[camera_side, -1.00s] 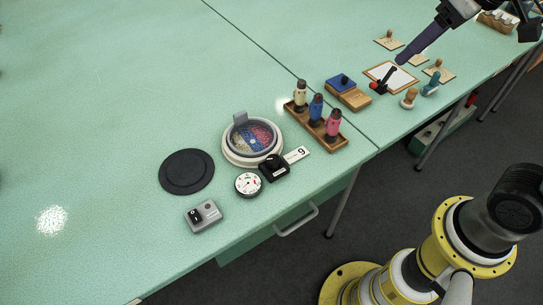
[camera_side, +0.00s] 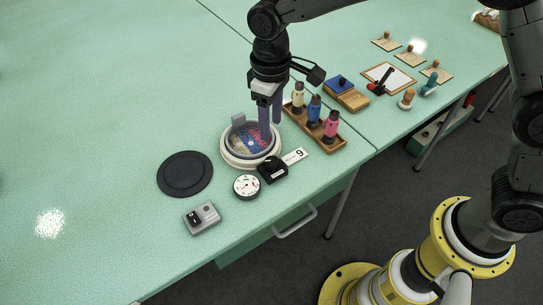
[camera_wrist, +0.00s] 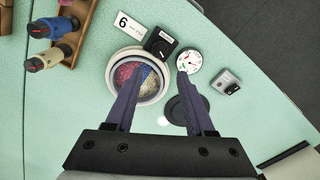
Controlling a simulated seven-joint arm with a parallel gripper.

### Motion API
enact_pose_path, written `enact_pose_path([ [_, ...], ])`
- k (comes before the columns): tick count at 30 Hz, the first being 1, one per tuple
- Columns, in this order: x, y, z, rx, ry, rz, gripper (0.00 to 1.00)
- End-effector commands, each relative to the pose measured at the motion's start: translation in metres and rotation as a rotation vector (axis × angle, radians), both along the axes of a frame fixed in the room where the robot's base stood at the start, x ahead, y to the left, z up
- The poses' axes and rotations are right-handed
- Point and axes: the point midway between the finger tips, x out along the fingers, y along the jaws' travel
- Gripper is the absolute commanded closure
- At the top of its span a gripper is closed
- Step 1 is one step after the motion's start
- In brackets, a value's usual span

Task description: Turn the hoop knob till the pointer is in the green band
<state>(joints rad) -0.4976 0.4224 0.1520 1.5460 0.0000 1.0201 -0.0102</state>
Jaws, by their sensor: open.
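The hoop knob, a black knob on a black base (camera_side: 273,169), sits at the front right of the round white hoop (camera_side: 228,155). It also shows in the wrist view (camera_wrist: 160,43), beyond the fingertips. The white round gauge (camera_side: 246,187) is just in front of the knob; it also shows in the wrist view (camera_wrist: 189,61). Its pointer and coloured band are too small to read surely. My gripper (camera_side: 270,122) is open and empty, pointing down above the hoop, with its purple fingers apart. In the wrist view, the gripper (camera_wrist: 160,80) spans part of the hoop.
A card reading 6 (camera_side: 294,156) lies beside the knob. A wooden tray (camera_side: 331,147) with several coloured bottles stands to the right. A grey switch box (camera_side: 202,218) and a black disc (camera_side: 185,174) lie to the left. The far left of the table is clear.

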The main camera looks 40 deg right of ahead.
Motion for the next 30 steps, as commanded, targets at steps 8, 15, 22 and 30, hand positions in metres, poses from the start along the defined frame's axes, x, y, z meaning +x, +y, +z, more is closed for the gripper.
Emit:
enact_pose_path([
  [8, -0.001, -0.002, -0.054, -0.004, 0.007, -0.001, 0.46],
  [15, -0.001, -0.001, -0.097, -0.003, 0.005, -0.002, 0.46],
  [22, -0.001, -0.001, -0.12, -0.001, 0.002, -0.002, 0.46],
  [30, 0.0, -0.001, -0.125, 0.0, 0.0, -0.002, 0.46],
])
